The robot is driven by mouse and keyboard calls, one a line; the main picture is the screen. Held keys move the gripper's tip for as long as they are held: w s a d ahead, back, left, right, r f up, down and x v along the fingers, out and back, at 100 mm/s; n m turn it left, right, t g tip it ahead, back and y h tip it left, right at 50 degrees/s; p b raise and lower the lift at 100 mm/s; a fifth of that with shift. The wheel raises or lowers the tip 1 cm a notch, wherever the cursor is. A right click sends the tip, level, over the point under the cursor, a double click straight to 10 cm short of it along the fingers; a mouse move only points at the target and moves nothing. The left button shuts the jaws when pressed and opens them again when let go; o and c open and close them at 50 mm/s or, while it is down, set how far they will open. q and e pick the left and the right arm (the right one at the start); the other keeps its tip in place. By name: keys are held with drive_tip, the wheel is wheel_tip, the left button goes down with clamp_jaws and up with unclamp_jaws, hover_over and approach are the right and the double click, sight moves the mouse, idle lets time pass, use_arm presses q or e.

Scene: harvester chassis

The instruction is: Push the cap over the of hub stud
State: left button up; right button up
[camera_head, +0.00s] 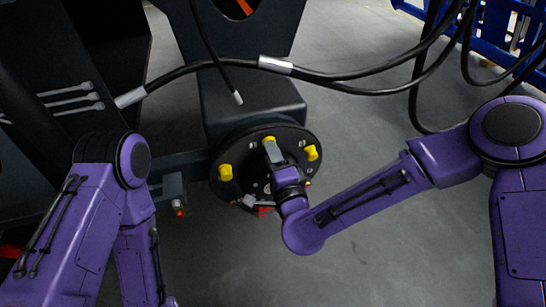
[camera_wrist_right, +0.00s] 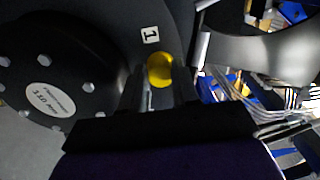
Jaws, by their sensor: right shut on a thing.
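The round black hub (camera_head: 240,150) faces me in the middle of the head view. A yellow cap (camera_head: 269,141) is at its upper part, at the tips of my right gripper (camera_head: 273,152), which is shut on it. In the right wrist view this yellow cap (camera_wrist_right: 160,69) is between the fingers, beside a white label "1" (camera_wrist_right: 150,35). I cannot tell how far it sits over its stud, which is hidden. Two other yellow caps are on the hub, one at the left (camera_head: 225,172) and one at the right (camera_head: 311,153). My left gripper is outside the view.
Black hoses with grey sleeves (camera_head: 276,65) run across above the hub. The dark chassis (camera_head: 245,95) stands behind it. A small bracket with a red tip (camera_head: 178,206) is left of the hub. The grey floor (camera_head: 370,255) is open at the right, with blue racks (camera_head: 495,40) behind.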

drive_tip(key=shift+w, duration=0.1)
drive_tip(key=o, duration=0.9)
drive_tip(key=shift+b+v, duration=0.45)
drive_tip(key=shift+v, duration=2.05)
